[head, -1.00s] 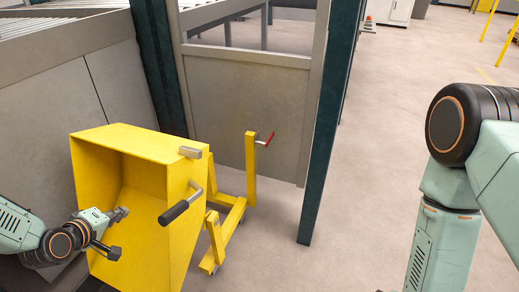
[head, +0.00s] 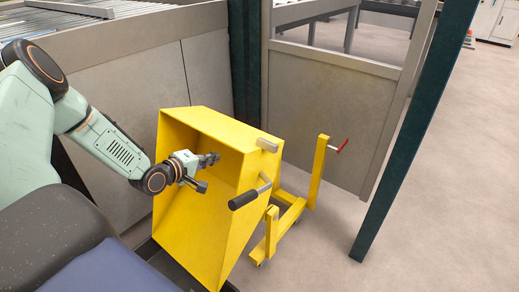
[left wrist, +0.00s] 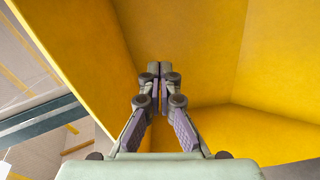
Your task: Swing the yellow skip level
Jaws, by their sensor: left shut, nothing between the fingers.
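The yellow skip (head: 215,205) stands tipped, its open mouth facing left toward my left arm. A lever with a black grip (head: 243,200) sticks out from its near side. My left gripper (head: 211,160) is shut and empty, reaching into the skip's open mouth near the upper part. In the left wrist view my shut fingertips (left wrist: 158,68) point at the yellow inner walls (left wrist: 200,45); whether they touch is unclear. My right gripper is out of view.
A yellow wheeled frame (head: 285,225) with an upright post (head: 318,172) and red-handled crank (head: 339,147) stands right of the skip. A grey panel (head: 325,115) and dark green posts (head: 410,140) stand behind. Floor (head: 440,245) at right is clear.

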